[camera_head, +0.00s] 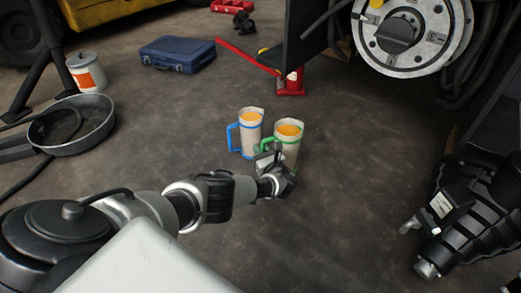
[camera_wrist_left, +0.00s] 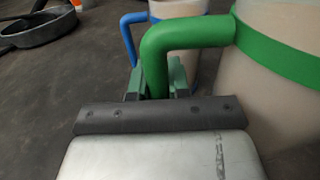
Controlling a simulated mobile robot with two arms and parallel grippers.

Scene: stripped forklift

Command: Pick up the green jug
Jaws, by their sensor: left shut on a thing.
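The green jug (camera_head: 288,148) is a pale jug with a green band and green handle and orange contents, upright on the floor as far as I can tell. My left gripper (camera_head: 274,160) is at its near left side, shut on the green handle. In the left wrist view the handle (camera_wrist_left: 155,68) comes down between the fingers (camera_wrist_left: 160,84), and the jug's pale wall (camera_wrist_left: 275,85) fills the right side. The handle's lower end is hidden behind the gripper.
A similar jug with a blue handle (camera_head: 250,135) stands close behind to the left. A round pan (camera_head: 72,126), a can (camera_head: 86,74) and a blue case (camera_head: 178,54) are farther left. Floor in front is clear.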

